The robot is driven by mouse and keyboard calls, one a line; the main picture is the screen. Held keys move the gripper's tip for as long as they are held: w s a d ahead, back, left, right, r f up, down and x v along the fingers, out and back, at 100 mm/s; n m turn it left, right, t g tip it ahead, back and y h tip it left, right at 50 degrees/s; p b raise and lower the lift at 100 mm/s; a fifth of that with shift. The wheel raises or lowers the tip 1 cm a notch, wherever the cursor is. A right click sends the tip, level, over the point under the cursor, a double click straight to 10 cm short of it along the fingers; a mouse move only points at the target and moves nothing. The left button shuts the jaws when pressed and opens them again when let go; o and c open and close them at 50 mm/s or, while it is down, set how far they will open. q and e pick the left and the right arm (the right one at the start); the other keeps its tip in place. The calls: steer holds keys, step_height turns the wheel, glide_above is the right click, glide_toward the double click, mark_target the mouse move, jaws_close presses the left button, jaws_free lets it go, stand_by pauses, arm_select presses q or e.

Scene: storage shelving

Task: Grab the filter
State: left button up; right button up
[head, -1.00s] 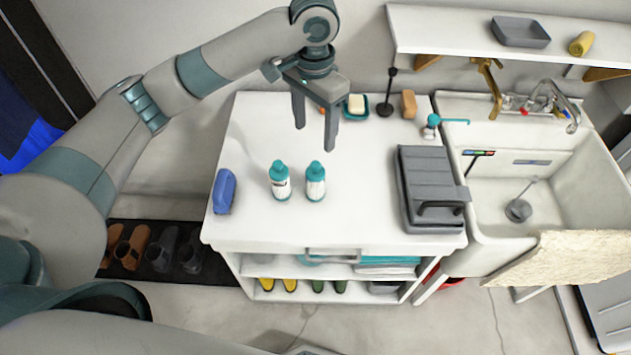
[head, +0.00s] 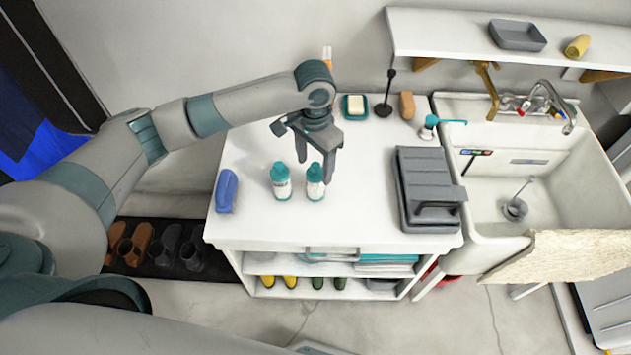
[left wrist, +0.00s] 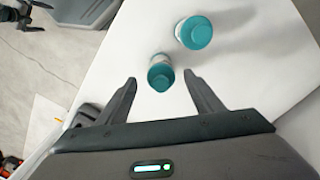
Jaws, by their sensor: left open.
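Two white bottles with teal caps stand upright on the white cabinet top, a left one (head: 281,182) and a right one (head: 315,184). Nothing is clearly marked as the filter. My left gripper (head: 314,168) is open and points down at the right bottle, overlapping it in the head view.
A blue item (head: 226,191) lies left of the bottles. A grey ridged case (head: 428,180) lies to the right, beside the sink (head: 535,225). A soap dish (head: 355,107), a plunger-like tool (head: 385,104) and a brown block (head: 407,105) stand behind. The cabinet's middle is clear.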

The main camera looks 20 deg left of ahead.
mark_target(315, 175)
arm_select(q)
steer(key=shift+f+p, duration=0.35)
steer(key=shift+f, duration=0.15)
step_height(315, 175, down, 3)
steer(key=shift+w+f+p, duration=0.1)
steer(key=shift+w+p, duration=0.05)
steer(key=shift+p, duration=0.4)
steer(key=shift+f, duration=0.5)
steer(key=c, duration=1.2)
